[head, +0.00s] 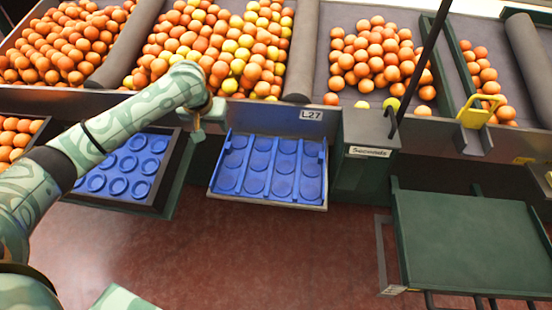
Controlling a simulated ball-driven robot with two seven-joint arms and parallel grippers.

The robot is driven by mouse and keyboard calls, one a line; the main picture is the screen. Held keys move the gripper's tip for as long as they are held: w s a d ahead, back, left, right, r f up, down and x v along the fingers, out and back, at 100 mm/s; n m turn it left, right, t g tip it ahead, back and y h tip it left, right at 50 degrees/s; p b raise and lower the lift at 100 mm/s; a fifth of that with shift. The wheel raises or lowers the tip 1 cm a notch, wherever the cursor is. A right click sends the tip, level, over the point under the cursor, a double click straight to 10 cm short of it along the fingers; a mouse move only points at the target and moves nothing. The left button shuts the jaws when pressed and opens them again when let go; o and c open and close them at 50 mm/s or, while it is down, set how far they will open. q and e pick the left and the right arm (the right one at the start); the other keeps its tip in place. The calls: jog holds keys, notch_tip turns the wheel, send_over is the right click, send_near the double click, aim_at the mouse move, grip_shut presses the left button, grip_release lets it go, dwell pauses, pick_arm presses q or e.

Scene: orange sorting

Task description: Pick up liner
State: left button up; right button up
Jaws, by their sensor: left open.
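A blue liner with rows of round recesses (270,167) lies in a shallow holder below the L27 label. Another blue liner with round cups (124,170) sits in a dark-framed box to the left. My left gripper (198,129) is small in view and points down between the two, near the upper left corner of the middle liner. It is open, and nothing shows in it. My forearm covers part of the left box. My right gripper is out of view.
Sloped bins of oranges (210,45) and yellow fruit run along the back, split by grey padded dividers (303,50). A dark green Seconds bin (362,165) stands right of the middle liner. An empty green table (470,240) is at right. The reddish floor is clear.

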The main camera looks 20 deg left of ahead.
pick_arm(q)
jog(key=b, duration=0.5)
send_over(227, 146)
jog(key=s, duration=0.3)
notch_tip(227, 146, down, 9)
jog(key=shift+w+d+r, duration=0.1)
jog(key=shift+d+r, duration=0.05)
jog(key=shift+w+f+b, duration=0.35)
jog(key=shift+f+b, duration=0.1)
jog(key=shift+b, duration=0.15)
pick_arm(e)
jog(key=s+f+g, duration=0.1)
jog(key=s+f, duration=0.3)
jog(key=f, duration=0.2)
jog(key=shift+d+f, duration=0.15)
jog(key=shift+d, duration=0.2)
